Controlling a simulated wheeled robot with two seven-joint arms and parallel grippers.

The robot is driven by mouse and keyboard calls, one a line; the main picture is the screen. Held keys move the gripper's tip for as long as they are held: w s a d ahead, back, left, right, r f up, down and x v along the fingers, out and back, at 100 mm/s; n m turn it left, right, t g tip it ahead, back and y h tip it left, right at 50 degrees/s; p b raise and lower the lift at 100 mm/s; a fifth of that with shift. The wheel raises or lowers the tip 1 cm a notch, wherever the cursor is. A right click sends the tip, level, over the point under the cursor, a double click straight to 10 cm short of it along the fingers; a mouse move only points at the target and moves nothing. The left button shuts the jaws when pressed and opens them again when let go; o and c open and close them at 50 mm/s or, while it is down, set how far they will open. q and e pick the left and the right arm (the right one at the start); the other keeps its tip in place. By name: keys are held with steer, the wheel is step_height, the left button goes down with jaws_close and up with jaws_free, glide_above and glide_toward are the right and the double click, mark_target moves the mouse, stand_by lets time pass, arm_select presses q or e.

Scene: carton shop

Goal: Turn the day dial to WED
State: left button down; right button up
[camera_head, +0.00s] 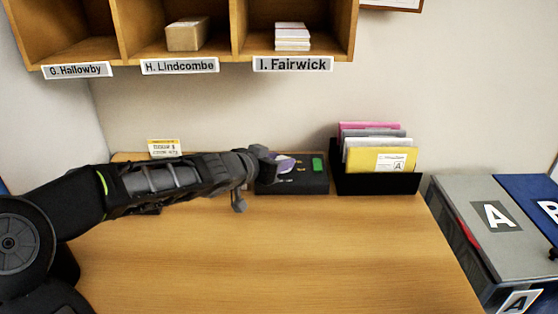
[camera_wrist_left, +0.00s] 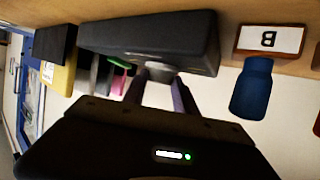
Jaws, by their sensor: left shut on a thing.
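A dark box (camera_head: 308,187) with a green button (camera_head: 318,164) on its top stands at the back of the wooden desk. It also shows in the wrist view as a dark block (camera_wrist_left: 150,35). My left gripper (camera_head: 274,164) reaches over the box from the left. In the wrist view its two fingers are shut on a pale grey dial (camera_wrist_left: 160,68) on the box. The fingers and wrist hide most of the dial in the head view. The day marks and the dial's pointer cannot be read. My right gripper is not in view.
A black file holder (camera_head: 376,184) with coloured folders stands right of the box. Grey and blue bins lie beyond the desk's right edge. Cubbyholes hang above. The desk front (camera_head: 270,255) is clear.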

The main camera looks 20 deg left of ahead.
arm_select(q)
steer(key=shift+s+f, duration=0.1)
steer(key=shift+f, duration=0.1)
steer(key=c, duration=1)
jaws_free()
steer(key=shift+r, duration=0.1)
steer(key=shift+s+a+r, duration=0.1)
steer(key=shift+s+r, duration=0.05)
steer(key=shift+r, duration=0.05)
steer(key=shift+s+a+r+p, duration=0.2)
steer(key=shift+s+p, duration=0.1)
steer(key=shift+p, duration=0.3)
steer(key=shift+s+r+p, duration=0.25)
steer(key=shift+s+p, duration=0.4)
steer(key=shift+s, duration=0.05)
steer(key=v, duration=0.3)
steer(key=shift+s, duration=0.25)
steer(key=shift+p+v, duration=0.35)
steer(key=shift+v, duration=0.5)
steer(key=shift+f, duration=0.1)
